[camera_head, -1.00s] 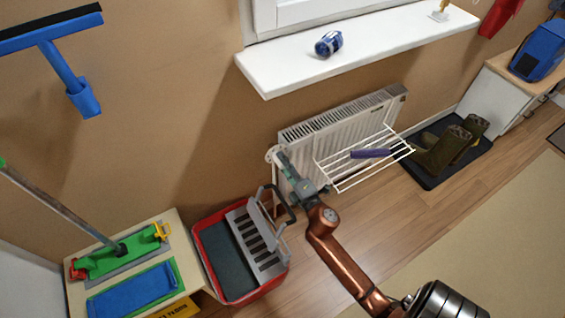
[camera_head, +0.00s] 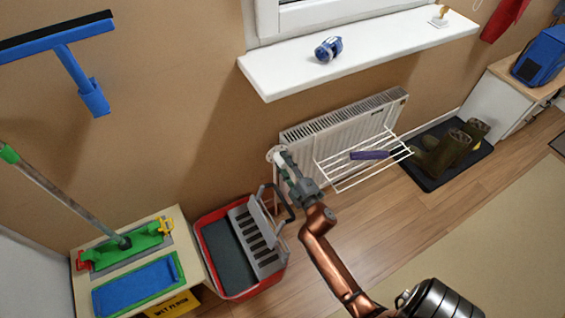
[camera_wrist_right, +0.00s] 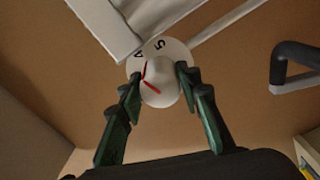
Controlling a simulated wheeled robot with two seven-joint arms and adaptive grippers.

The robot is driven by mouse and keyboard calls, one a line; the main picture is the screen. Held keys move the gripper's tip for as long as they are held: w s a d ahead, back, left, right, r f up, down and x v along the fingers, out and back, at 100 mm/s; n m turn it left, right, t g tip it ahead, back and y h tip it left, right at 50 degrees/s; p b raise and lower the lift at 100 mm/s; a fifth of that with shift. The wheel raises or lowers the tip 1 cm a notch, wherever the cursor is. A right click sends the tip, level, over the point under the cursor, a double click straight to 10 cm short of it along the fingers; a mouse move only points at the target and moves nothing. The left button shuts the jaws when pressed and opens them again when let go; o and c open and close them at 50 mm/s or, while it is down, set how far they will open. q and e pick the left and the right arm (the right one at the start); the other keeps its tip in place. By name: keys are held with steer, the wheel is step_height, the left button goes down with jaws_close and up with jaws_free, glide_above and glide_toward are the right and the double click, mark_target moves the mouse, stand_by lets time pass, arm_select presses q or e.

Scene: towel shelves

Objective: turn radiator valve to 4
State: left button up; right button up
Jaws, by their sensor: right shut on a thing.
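The white radiator (camera_head: 340,125) is on the wall below the windowsill, with its valve at its left end. In the right wrist view the valve knob (camera_wrist_right: 160,92) is round and white, with two red lines on it. Behind it is a white dial (camera_wrist_right: 172,46) with a "5" near its top and another numeral to the left, partly cut off by the radiator and perhaps a 4. One red line points up toward that left numeral. My right gripper (camera_wrist_right: 158,77) is shut on the knob, one green finger on each side; it also shows in the head view (camera_head: 284,168). My left gripper is out of view.
A white drying rack (camera_head: 350,180) with a purple item (camera_head: 370,155) hangs at the radiator's front. A red bucket (camera_head: 208,262) with a grey wringer (camera_head: 258,240) stands close to my right gripper's left. Boots (camera_head: 445,152) stand on a dark mat to the right.

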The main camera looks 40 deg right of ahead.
steer(key=o, duration=0.9)
steer(key=shift+w+a, duration=0.1)
steer(key=shift+a, duration=0.2)
steer(key=shift+o, duration=1.3)
steer(key=shift+d, duration=0.2)
steer(key=shift+s, duration=0.35)
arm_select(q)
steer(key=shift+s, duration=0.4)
arm_select(e)
steer(key=v, duration=1.1)
steer(key=shift+s, duration=0.2)
